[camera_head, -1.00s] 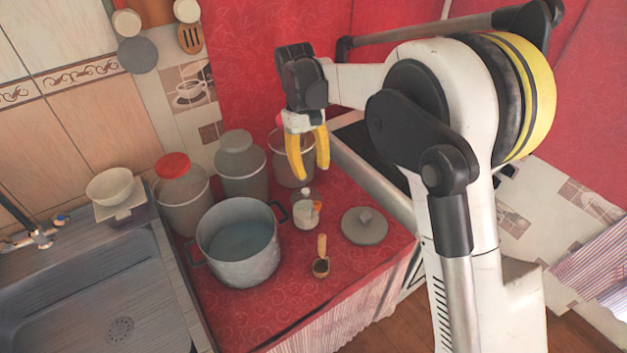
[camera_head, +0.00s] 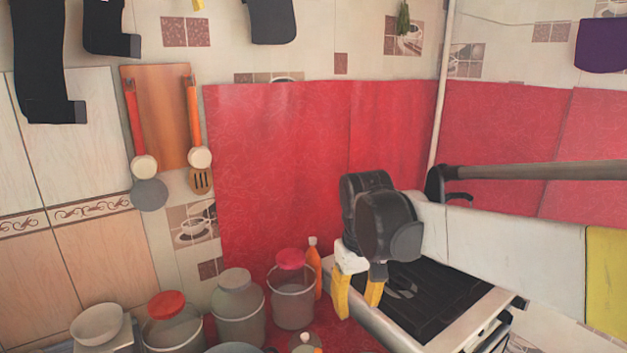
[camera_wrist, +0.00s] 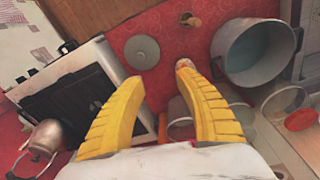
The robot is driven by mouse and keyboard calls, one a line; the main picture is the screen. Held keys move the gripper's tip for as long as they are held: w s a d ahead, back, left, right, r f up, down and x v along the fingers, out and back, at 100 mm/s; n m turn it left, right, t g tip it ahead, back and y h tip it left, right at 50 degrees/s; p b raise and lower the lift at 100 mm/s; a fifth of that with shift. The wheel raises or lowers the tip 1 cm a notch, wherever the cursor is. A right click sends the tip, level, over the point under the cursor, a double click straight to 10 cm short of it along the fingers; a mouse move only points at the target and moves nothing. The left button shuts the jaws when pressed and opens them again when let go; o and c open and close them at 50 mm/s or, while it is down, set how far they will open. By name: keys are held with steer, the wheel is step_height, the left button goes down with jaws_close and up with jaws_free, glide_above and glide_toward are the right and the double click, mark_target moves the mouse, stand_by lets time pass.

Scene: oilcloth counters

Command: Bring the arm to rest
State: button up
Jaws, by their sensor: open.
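My gripper (camera_head: 358,295) has yellow fingers and is open and empty. In the head view it hangs at the left edge of the dark-topped stove (camera_head: 425,300), to the right of the jars. In the wrist view its fingers (camera_wrist: 160,100) are spread apart above the red counter (camera_wrist: 183,58), with nothing between them held. My white arm reaches in from the right side of the head view.
A pot (camera_wrist: 258,50), a loose grey lid (camera_wrist: 141,52) and a kettle (camera_wrist: 42,143) show in the wrist view.

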steer(key=s+d+f+m+t, duration=0.1)
steer(key=s+d+m+t, duration=0.1)
steer(key=s+d, duration=0.3)
steer(key=s+d+m+t, duration=0.2)
steer(key=s+d+t, duration=0.2)
steer(key=s, duration=0.7)
steer(key=shift+s+d+f, duration=0.35)
steer(key=shift+d+f, duration=0.05)
steer(key=shift+d, duration=0.25)
